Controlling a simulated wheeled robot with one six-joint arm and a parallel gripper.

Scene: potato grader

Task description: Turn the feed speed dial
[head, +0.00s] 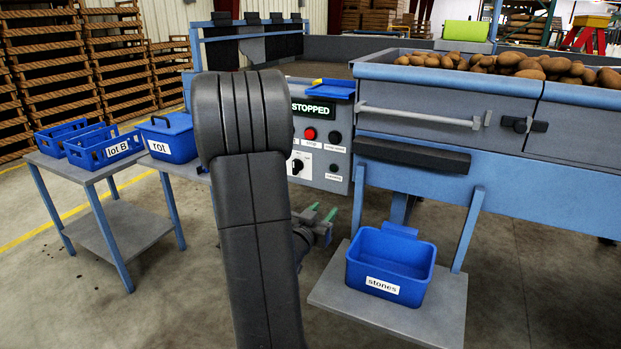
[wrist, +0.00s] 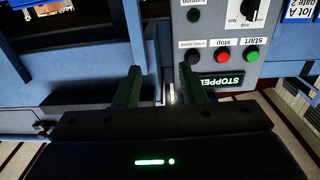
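The feed speed dial (head: 297,166) is a black knob on a white plate, low on the grey control panel (head: 325,172). My arm partly covers that panel in the head view. The dial also shows at the top edge of the wrist view (wrist: 248,9), which sees the panel upside down, with "mid" and "fast" readable; its exact setting is unclear. My gripper (head: 322,212) has green fingers and is below and in front of the panel, apart from the dial. In the wrist view my gripper (wrist: 160,88) is open, with nothing between its fingers.
The panel has a STOPPED display (head: 313,108), a red stop button (head: 310,133) and a green start button (wrist: 252,56). A blue stones bin (head: 390,264) stands on a low shelf to the right. The rot bin (head: 168,138) and lot B crate (head: 105,149) stand left.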

